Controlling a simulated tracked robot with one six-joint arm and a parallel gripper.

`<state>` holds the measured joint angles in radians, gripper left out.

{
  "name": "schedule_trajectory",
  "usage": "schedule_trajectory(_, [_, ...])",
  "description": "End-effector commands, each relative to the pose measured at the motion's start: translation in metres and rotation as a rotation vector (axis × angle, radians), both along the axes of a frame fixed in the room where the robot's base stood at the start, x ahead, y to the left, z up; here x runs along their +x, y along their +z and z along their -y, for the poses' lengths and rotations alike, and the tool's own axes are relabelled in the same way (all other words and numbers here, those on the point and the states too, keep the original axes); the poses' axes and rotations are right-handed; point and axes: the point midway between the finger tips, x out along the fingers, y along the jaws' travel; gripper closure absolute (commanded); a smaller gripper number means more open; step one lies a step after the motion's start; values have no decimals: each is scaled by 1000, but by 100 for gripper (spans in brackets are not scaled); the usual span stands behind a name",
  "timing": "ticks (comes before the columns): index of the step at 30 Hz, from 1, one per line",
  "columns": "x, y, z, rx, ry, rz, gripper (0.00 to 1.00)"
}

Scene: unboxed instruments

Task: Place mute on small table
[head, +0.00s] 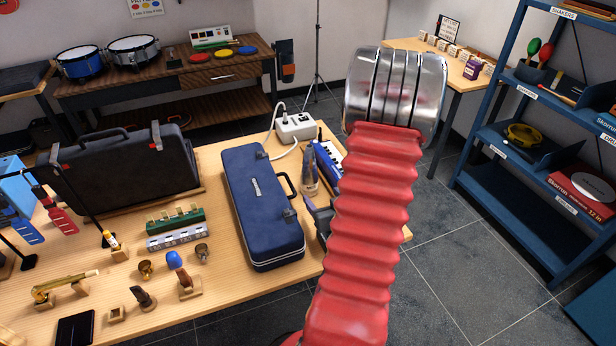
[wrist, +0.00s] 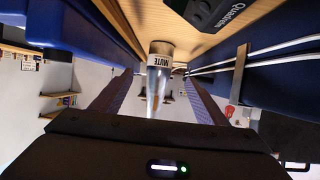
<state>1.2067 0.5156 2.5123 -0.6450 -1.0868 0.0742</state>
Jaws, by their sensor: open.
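A blue case (head: 262,205) lies on the near wooden table (head: 215,158), left of my arm. A white power strip (head: 296,127) with a cable is behind it. A black case (head: 125,170) and several small instruments are farther left. Blue shelves (head: 500,150) stand right; floor between is clear.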

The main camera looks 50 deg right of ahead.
Motion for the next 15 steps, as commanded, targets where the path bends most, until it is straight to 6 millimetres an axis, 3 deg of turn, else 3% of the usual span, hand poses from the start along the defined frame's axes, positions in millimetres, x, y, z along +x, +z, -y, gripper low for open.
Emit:
schedule_trajectory(5, [9, -5, 5, 0, 2, -1, 32])
schedule_trajectory(15, [49, -24, 30, 0, 4, -1, 32])
